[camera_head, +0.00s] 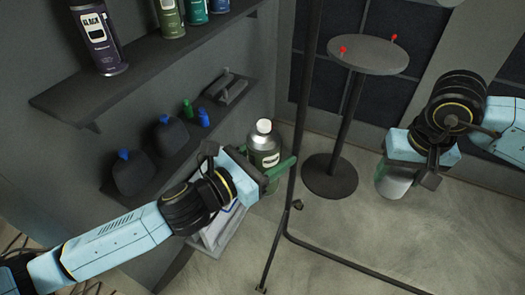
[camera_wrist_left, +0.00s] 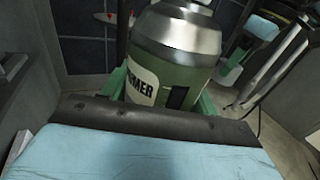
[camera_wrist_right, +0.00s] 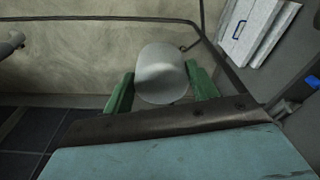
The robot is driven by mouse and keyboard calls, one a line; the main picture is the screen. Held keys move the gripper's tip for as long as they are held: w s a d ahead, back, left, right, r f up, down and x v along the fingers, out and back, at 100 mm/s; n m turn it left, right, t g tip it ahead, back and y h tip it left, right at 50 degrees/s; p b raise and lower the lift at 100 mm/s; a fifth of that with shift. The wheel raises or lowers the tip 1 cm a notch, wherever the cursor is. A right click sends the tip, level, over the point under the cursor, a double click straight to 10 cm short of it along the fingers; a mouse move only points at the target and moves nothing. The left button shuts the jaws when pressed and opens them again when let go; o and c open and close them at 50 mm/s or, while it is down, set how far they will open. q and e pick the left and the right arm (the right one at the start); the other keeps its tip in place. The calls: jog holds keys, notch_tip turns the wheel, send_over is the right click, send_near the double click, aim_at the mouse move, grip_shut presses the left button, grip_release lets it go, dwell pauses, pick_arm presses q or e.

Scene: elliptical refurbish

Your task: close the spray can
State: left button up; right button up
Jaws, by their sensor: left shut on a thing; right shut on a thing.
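The spray can (camera_head: 264,151) is green and silver with a light label and a white nozzle on top. It stands roughly upright in my left gripper (camera_head: 272,172), whose green fingers are shut around its body. The left wrist view shows the can (camera_wrist_left: 178,55) close up between the fingers, its top cut off. My right gripper (camera_head: 405,170) is shut on a pale whitish cap (camera_head: 393,183), well to the right of the can. The right wrist view shows the cap (camera_wrist_right: 161,73) between the green fingers, apart from the can.
A round table (camera_head: 368,56) with small red items stands behind. A thin dark metal frame (camera_head: 296,130) rises between my grippers. Shelves (camera_head: 150,62) on the left hold several cans and dark bottles (camera_head: 133,174). The floor (camera_head: 340,225) between the arms is mostly open.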

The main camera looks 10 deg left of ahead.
jog(key=a+r+n, duration=0.1)
jog(key=a+r, duration=0.5)
jog(key=a, duration=0.3)
jog(key=s+a+r+n, duration=0.1)
jog(key=a+r, duration=0.5)
jog(key=a, duration=0.2)
jog(key=a+r+n, duration=0.1)
jog(key=a+r, duration=0.5)
jog(key=a, duration=0.3)
jog(key=shift+s+a+r, duration=0.3)
jog(key=shift+s+r, duration=0.1)
jog(key=shift+f, duration=0.2)
jog(key=shift+f, duration=1.85)
jog(key=shift+s+d+r, duration=0.1)
